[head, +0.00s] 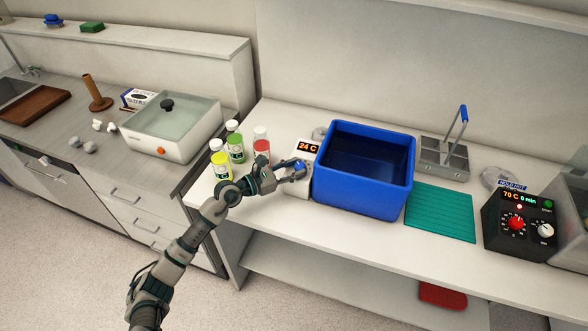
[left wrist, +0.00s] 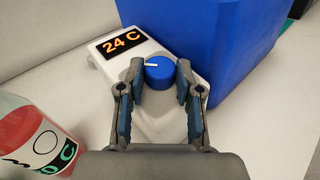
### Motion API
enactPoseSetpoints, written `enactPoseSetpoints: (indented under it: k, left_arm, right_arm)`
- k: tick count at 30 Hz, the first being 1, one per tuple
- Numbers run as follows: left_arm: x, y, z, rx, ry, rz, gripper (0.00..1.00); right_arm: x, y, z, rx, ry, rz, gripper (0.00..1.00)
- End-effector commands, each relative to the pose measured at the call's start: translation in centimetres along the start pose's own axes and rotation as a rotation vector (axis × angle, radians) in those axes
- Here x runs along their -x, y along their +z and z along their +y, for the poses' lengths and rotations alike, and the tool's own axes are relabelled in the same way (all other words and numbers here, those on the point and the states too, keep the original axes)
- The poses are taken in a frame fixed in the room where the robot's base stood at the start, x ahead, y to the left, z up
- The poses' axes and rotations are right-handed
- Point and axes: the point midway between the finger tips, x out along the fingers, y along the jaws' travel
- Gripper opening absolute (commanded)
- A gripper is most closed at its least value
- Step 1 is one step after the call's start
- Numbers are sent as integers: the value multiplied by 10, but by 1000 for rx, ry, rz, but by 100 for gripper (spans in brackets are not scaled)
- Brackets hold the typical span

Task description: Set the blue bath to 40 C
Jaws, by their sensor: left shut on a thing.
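The blue bath (head: 345,192) is an open blue tub standing on the white shelf bench. Its light grey control unit (head: 296,184) sits against the tub's left side, and its display (head: 307,147) reads 24 C in orange. The left wrist view also shows the display (left wrist: 122,42) at 24 C. Below it is a round blue knob (left wrist: 159,72) with a white pointer mark aimed left. My left gripper (head: 299,167) is at the control unit, with its fingers (left wrist: 158,84) shut on the knob from both sides. In the head view the fingers partly hide the knob. My right gripper is not in view.
A second heater box (head: 518,225) reading 70 C, a green mat (head: 440,219) and a grey rack (head: 443,159) are to the right.

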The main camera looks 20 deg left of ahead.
Motion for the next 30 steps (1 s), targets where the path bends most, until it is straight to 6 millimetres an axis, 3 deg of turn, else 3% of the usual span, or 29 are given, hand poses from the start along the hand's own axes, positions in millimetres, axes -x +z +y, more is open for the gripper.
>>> enactPoseSetpoints:
  k: [5,6,8,9,20,30]
  left_arm:
    - [0,0,1,-1,3,2,0]
    - [0,0,1,-1,3,1,42]
    - [0,0,1,-1,3,1,57]
    - [0,0,1,-1,3,1,60]
    - [6,-1,0,0,2,2,60]
    - [75,-3,1,0,2,5,60]
  right_arm:
    - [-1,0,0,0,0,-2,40]
    - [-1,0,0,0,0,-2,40]
    - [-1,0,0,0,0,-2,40]
    - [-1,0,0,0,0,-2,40]
    - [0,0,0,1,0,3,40]
    - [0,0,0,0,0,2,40]
